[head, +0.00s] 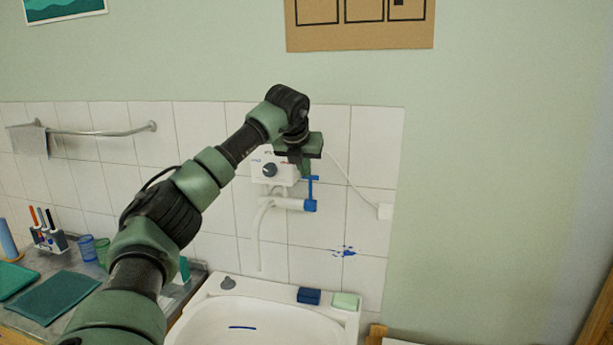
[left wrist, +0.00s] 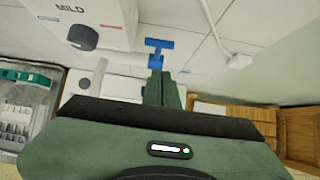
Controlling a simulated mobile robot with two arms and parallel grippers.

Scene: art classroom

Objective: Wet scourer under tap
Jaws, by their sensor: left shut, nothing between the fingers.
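My left gripper (head: 306,169) is shut and empty at the tap, above the sink. In the left wrist view its green fingers (left wrist: 160,88) are together, with their tips just short of or at the tap's blue lever (left wrist: 158,50); I cannot tell whether they touch. The tap (head: 290,203) is a white wall fitting with a blue end and lever and a long spout hanging down. No running water can be made out. A dark blue block (head: 309,296) and a pale green block (head: 345,301) lie on the sink's back rim; which is the scourer is unclear. My right gripper is out of view.
The white sink (head: 205,296) is below, with a blue mark in its basin and a grey plug on its rim. A white water heater (head: 259,168) is behind my gripper. At left are a counter with cups, pens and a teal cloth (head: 52,297), and a towel rail (head: 100,132).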

